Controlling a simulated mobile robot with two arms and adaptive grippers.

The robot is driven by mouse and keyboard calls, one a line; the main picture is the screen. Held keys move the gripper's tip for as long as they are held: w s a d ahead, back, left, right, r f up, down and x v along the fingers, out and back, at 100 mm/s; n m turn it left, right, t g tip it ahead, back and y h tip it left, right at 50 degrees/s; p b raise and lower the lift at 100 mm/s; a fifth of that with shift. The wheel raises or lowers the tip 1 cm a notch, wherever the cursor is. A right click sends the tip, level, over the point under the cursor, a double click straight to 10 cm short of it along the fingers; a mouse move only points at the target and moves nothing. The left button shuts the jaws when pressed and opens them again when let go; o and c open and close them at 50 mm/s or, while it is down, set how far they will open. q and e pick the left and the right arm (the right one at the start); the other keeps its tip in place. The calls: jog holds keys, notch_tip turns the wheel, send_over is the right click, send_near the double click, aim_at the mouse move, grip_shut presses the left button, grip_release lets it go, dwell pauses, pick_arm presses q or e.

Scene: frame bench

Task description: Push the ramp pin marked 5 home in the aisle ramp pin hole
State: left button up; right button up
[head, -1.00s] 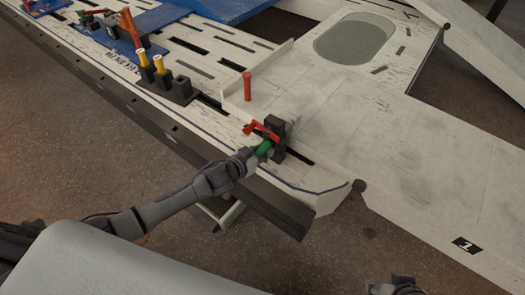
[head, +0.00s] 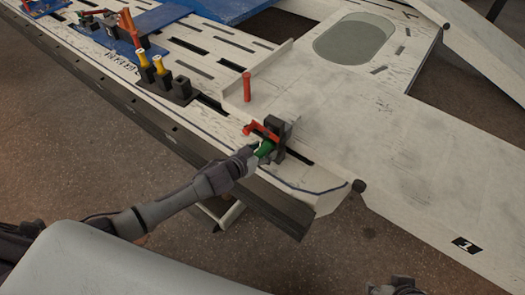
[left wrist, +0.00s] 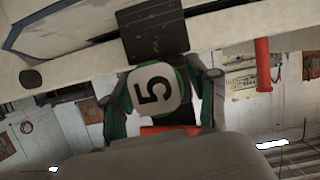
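The ramp pin marked 5 (left wrist: 155,92) shows its pale end face with a black 5 in the left wrist view, and its green body (head: 263,148) shows in the head view. My left gripper (head: 253,156) is shut on the green part, with a finger on each side of it in the left wrist view (left wrist: 162,105). The pin is at the black block (head: 278,128) at the corner of the white frame. How deep it sits in the hole is hidden. A red piece (head: 262,131) lies across beside the pin. A dark part of my right arm (head: 397,286) shows at the bottom edge; its fingers are unclear.
A red post (head: 247,86) stands on the frame behind the block. A black holder (head: 180,92) with yellow-topped pins stands further left, near blue plates (head: 152,20). A white ramp marked 1 (head: 440,205) extends right. Floor in front of the frame is clear.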

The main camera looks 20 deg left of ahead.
pick_arm(q)
jog(key=shift+s, duration=0.15)
jog(key=v, duration=1.1)
jog(key=shift+s+r, duration=0.2)
jog(key=shift+s, duration=0.15)
